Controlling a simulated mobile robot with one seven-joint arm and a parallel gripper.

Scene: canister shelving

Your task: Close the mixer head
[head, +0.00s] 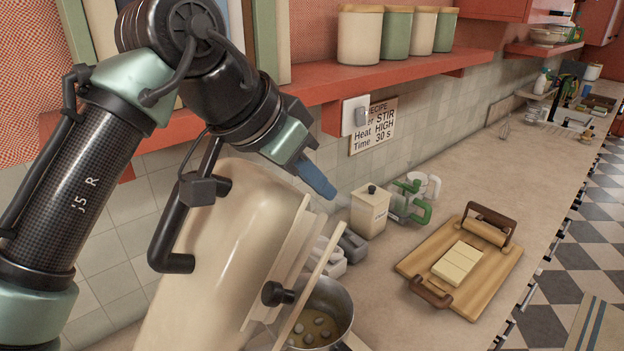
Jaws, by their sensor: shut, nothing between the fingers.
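The mixer head (215,245) is a large glossy cream body in the lower middle of the head view. It is tilted up, with its front face and a dark knob (277,294) toward the right. A metal bowl (340,301) with several lumps in it sits below and right of the head, partly hidden by it. My gripper (327,188) has blue fingers, shut and empty. It is above the upper right end of the mixer head in the picture. I cannot tell whether it touches the head.
A cream canister (369,213) and green and white mugs (410,198) stand by the wall. A wooden tray (484,286) with a pale block and rolling pin lies on the counter (480,190). A red shelf (390,75) with several canisters hangs above. The far counter has free room.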

